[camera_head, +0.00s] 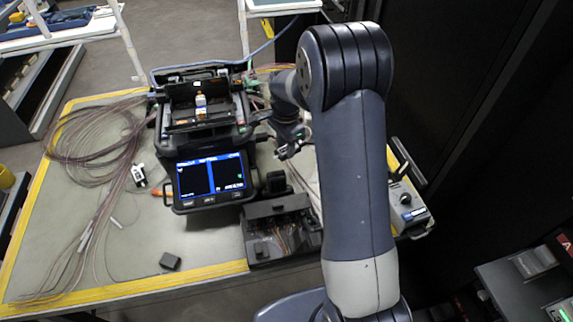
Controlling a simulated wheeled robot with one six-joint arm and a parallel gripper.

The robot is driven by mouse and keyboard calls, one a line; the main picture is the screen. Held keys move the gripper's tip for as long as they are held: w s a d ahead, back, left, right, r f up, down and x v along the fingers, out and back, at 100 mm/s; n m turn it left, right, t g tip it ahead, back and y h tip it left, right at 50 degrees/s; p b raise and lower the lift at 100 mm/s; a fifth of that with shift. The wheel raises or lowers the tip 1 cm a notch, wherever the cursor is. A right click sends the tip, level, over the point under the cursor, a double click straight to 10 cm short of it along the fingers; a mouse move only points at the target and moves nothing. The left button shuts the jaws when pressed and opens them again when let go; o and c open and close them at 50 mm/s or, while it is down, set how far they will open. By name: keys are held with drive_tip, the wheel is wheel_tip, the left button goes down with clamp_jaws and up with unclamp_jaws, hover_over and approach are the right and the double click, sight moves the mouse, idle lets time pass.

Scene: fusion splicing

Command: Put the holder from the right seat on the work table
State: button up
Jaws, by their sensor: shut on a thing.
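The fusion splicer (211,183) stands on the work table (60,225) with its lid open and its screen lit. Small white and orange parts show in the middle of its open top. My gripper (286,152) is just right of the splicer, apart from its seats, in the air above the table. It is shut on a small dark piece, which I take to be the holder; the fingers hide most of it. My arm covers the table's right part. I cannot make out the right seat clearly.
Coiled fibre cables (90,140) lie on the left. A small black block (170,261) lies at the front. A dark open tool box (281,228) stands right of the screen, and a grey device (407,207) is behind my arm. The table's front left is mostly free.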

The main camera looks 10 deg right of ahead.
sight(286, 169)
drive_tip(key=shift+f+p, duration=0.3)
drive_tip(key=shift+f, duration=3.15)
drive_tip(key=shift+f, duration=0.25)
drive_tip(key=o, duration=1)
drive_tip(key=shift+r, duration=0.1)
wheel_tip(286, 169, up, 12)
drive_tip(key=shift+r+b, duration=0.2)
drive_tip(key=shift+b, duration=0.15)
